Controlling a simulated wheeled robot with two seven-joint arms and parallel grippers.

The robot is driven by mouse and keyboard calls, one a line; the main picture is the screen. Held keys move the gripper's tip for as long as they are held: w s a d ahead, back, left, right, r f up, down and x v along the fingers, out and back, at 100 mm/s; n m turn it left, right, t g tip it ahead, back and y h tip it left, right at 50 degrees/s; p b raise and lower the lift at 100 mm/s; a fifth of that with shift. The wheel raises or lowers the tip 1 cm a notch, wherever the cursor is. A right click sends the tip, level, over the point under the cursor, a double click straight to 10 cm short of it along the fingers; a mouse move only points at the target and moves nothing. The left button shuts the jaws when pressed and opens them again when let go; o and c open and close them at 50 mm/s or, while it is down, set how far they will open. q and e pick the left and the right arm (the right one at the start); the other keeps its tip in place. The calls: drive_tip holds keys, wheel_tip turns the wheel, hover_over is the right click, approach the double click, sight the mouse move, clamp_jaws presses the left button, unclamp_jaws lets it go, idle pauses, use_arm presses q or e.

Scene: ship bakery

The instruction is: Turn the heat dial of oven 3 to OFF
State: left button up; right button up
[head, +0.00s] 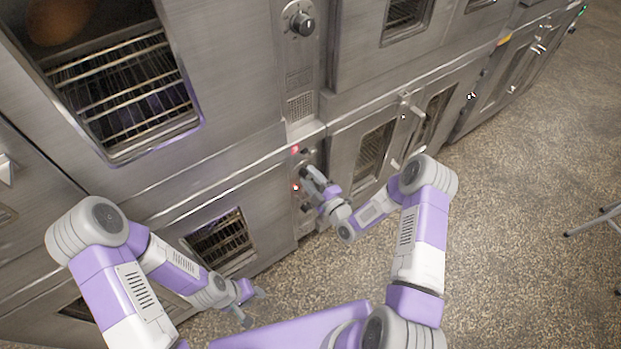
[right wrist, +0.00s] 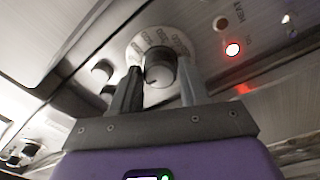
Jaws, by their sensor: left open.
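The heat dial (right wrist: 160,72) is a dark round knob on a pale disc with a ring of numbers, in the right wrist view. The word HEAT is printed on the panel beside it, near a lit red lamp (right wrist: 232,49). My right gripper (right wrist: 159,66) has one finger on each side of the knob, with what look like narrow gaps; contact is not clear. In the head view my right gripper (head: 308,180) is at the lower oven's narrow control panel (head: 310,158) and hides most of the dial. My left gripper (head: 252,306) is open and empty, low in front of the lower oven.
Another dial (head: 302,24) sits on the panel above. Smaller knobs (right wrist: 102,72) are beside the heat dial. Oven doors with windows (head: 375,150) and handles (head: 411,108) stand to the right. The speckled floor (head: 520,210) at right is mostly clear.

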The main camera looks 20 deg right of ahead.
drive_tip(key=o, duration=0.3)
drive_tip(key=shift+s, duration=0.1)
drive_tip(key=p+v, duration=0.1)
drive_tip(key=v, duration=0.6)
drive_tip(key=shift+s, duration=0.15)
drive_tip(key=shift+d, duration=0.1)
